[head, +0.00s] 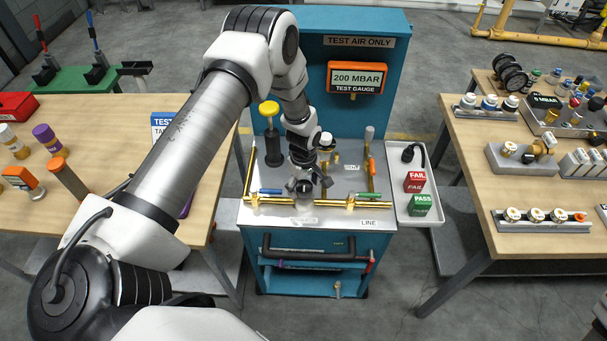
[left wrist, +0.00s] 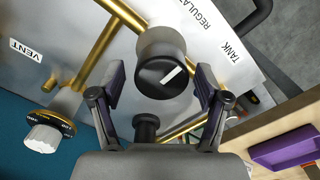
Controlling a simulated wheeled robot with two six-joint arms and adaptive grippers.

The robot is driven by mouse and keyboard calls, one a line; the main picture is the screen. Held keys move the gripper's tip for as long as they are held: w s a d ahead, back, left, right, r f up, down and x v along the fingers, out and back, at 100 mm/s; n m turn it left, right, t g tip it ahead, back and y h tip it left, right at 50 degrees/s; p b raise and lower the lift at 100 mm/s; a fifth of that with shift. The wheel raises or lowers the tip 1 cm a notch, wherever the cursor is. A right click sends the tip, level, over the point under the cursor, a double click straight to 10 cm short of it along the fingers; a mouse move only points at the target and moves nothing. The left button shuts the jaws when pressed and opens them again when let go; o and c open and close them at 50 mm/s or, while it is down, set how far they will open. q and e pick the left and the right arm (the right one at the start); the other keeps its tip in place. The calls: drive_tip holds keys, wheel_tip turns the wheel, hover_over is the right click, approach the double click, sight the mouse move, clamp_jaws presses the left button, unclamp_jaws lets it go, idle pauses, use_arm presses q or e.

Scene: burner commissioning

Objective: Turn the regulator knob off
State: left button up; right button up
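The regulator knob (left wrist: 160,82) is black with a white pointer line, beside the white label reading REGULATOR in the left wrist view. In that view the pointer line is slanted. My left gripper (left wrist: 159,78) is open, with one finger on each side of the knob and a visible gap to each. In the head view my left gripper (head: 309,184) is over the front of the blue test bench (head: 354,20), and it largely hides the knob there. My right gripper is in neither view.
Brass pipes (head: 333,203) run along the bench top. A white dial knob (left wrist: 42,138) is near the VENT label. A black-and-yellow pump (head: 270,140) stands left of the gripper. A tray (head: 420,219) with FAIL and PASS blocks is at right. Wooden tables flank the bench.

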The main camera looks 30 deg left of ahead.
sight(304, 184)
use_arm(q)
wheel_tip(304, 184, up, 12)
idle(0.6)
drive_tip(key=shift+f, duration=0.1)
